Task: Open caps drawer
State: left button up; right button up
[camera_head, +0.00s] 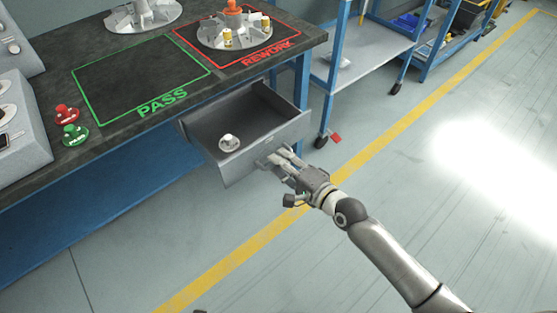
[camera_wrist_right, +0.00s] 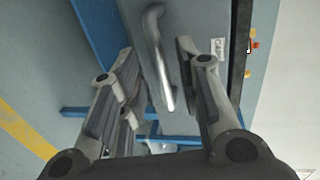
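The grey caps drawer (camera_head: 244,155) stands pulled out under the bench top in the head view. One small white cap (camera_head: 229,142) lies inside it. My right gripper (camera_head: 281,160) is at the drawer's front face, by the handle. In the right wrist view the metal bar handle (camera_wrist_right: 156,58) runs between the two fingers of my right gripper (camera_wrist_right: 160,85). The fingers are spread, with visible gaps on both sides of the bar. A label reading CAPS (camera_wrist_right: 217,48) shows on the drawer front. My left gripper is not in view.
The dark bench top (camera_head: 150,118) carries a green PASS area (camera_head: 140,78) and a red REWORK area (camera_head: 275,50) with a blower part on it. A blue-framed shelf cart (camera_head: 365,55) stands to the right. The floor in front is clear.

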jog(key=v, duration=1)
